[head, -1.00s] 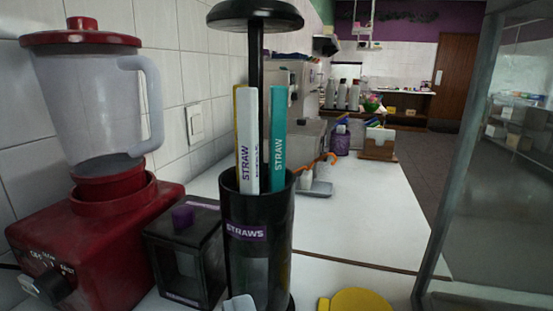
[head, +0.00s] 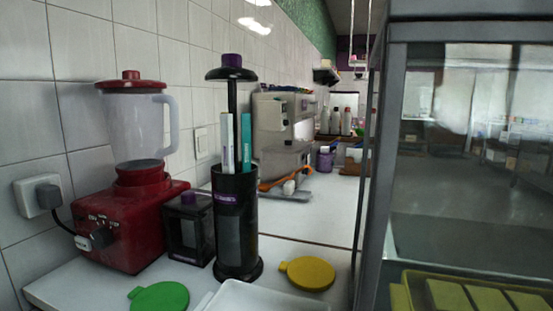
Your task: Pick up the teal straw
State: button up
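The teal straw (head: 246,141) stands upright in the black straw holder (head: 235,225). Its upper part shows above the rim, and its lower part is hidden inside the holder. A white wrapped straw (head: 227,143) stands to its left in the same holder. The holder's central black rod rises between them to a round black lid with a purple knob, above the straw tops. My gripper is not in view.
A red blender (head: 137,190) and a small black box (head: 190,228) stand left of the holder. A green lid (head: 158,298), a yellow lid (head: 308,273) and a white tray (head: 265,298) lie in front. A glass case (head: 372,200) stands close on the right.

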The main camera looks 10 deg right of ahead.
aim_at(244, 118)
jog(key=z, duration=3.45)
jog(key=i+l+z, duration=0.2)
jog(key=i, duration=0.4)
jog(key=i+l+z, duration=0.15)
jog(key=i, duration=0.4)
jog(key=i+j+u, duration=0.15)
jog(key=i+u, duration=0.45)
jog(key=u, duration=0.2)
jog(key=i+u, duration=0.4)
jog(key=i+l+u, duration=0.2)
jog(key=u, duration=0.2)
jog(key=i+j+u, duration=0.25)
jog(key=i+u, duration=0.6)
jog(key=i, duration=0.2)
jog(key=i+l+u, duration=0.15)
jog(key=i+u, duration=0.25)
jog(key=i, duration=0.15)
jog(key=i+j+u, duration=0.1)
jog(key=i+u, duration=0.85)
jog(key=i+l+u, duration=0.25)
jog(key=i+u, duration=0.25)
jog(key=i+j+u, duration=0.15)
jog(key=i+u, duration=0.3)
jog(key=i+j+u, duration=0.1)
jog(key=i+u, duration=0.15)
jog(key=u, duration=0.25)
jog(key=i+l+u, duration=0.1)
jog(key=i+u, duration=0.35)
jog(key=u, duration=0.35)
jog(key=i+l, duration=0.05)
